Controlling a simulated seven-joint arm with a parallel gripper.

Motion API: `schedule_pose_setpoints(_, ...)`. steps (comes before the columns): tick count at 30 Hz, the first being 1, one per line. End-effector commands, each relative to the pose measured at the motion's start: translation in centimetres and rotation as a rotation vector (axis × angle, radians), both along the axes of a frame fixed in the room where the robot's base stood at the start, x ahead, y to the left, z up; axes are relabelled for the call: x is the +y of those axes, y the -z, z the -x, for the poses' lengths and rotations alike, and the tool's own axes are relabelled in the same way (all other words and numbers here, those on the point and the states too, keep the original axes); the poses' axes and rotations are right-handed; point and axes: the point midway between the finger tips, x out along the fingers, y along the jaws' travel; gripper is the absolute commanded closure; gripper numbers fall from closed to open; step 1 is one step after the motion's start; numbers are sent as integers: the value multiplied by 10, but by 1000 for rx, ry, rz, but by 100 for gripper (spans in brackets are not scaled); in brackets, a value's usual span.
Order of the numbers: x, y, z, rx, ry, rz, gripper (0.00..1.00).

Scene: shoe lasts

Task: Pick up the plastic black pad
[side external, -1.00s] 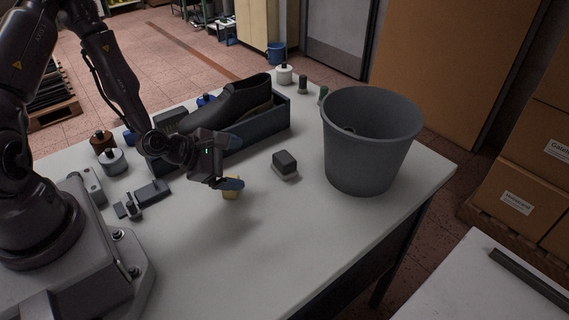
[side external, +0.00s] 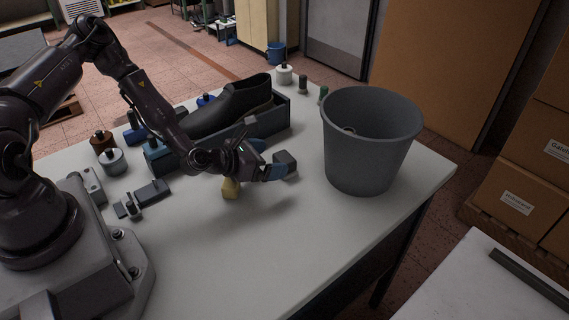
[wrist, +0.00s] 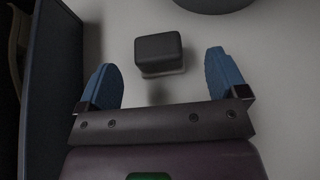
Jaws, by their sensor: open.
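The black pad (side external: 286,160) is a small dark rounded block on a lighter grey base, lying on the table. In the wrist view the pad (wrist: 158,48) sits ahead of my gripper, roughly centred between the fingers and just beyond their tips. My gripper (wrist: 165,72) is open and empty, with two blue fingertips well apart. In the side view my gripper (side external: 268,160) is low over the table, just left of the pad, and one blue fingertip overlaps the pad's lower left in the picture.
A large grey bucket (side external: 365,150) stands right of the pad. A dark open box (side external: 268,122) with a black shoe last (side external: 232,108) lies behind my gripper. A yellow block (side external: 231,188) lies below my wrist. The table front (side external: 290,240) is clear.

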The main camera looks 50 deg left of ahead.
Motion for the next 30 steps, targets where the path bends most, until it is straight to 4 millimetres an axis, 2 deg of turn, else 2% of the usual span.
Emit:
schedule_pose_setpoints(6, -1, 14, -30, -1, 2, -2, 8)
schedule_pose_setpoints(9, -1, 18, -38, 0, 2, -1, 8)
schedule_pose_setpoints(17, -2, 19, -41, 1, 0, 0, 8)
schedule_pose_setpoints(20, -1, 19, -41, 1, 0, -1, 27)
schedule_pose_setpoints(24, -1, 19, -41, 1, 0, -1, 59)
schedule_pose_setpoints(25, -1, 19, -41, 1, 0, -1, 64)
schedule_pose_setpoints(30, -1, 19, -41, 0, 0, -1, 64)
